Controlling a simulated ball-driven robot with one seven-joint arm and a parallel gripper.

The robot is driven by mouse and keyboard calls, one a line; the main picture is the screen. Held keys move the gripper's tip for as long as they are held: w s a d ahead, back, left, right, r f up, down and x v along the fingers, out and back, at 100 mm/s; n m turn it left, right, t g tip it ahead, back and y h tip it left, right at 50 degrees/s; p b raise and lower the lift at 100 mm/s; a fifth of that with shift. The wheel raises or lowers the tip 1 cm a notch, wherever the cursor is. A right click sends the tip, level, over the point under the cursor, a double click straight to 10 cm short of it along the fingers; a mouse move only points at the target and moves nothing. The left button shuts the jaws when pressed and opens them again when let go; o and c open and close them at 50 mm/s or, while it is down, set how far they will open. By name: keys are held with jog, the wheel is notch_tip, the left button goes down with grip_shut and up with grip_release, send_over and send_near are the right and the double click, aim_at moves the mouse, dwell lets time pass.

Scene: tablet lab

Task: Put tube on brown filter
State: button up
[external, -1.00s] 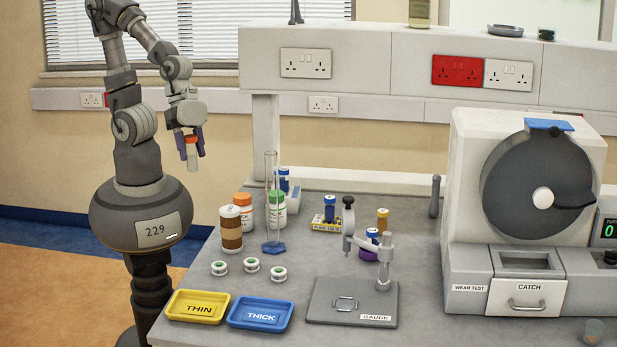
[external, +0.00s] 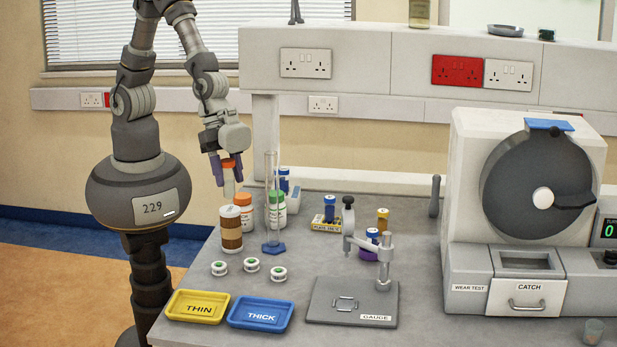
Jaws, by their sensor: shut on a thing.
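My gripper (external: 228,172) is shut on a pale tube with an orange-red cap (external: 229,184). It holds the tube upright by its top, cap up. The tube's lower end shows just above a brown-and-white banded cylinder (external: 231,234) with a white top, at the bench's left side. A narrow gap seems to show between them; I cannot tell how they line up in depth. No other brown thing that could be the filter is clear. Several small white discs with green centres, one of them a disc (external: 251,264), lie in front of the cylinder.
An orange-capped jar (external: 244,222), a green-capped jar (external: 279,214) and a tall clear measuring cylinder (external: 271,205) stand close by. A yellow tray (external: 197,319), a blue tray (external: 260,327) and a gauge (external: 330,312) lie in front. The wear-test machine (external: 470,262) stands right.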

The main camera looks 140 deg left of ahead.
aim_at(229, 185)
jog(key=shift+f, duration=1.4)
jog(key=shift+s+b, duration=0.1)
jog(key=shift+b, duration=0.2)
jog(key=shift+f, duration=0.2)
jog(key=o, duration=1)
jog(key=shift+o, duration=0.2)
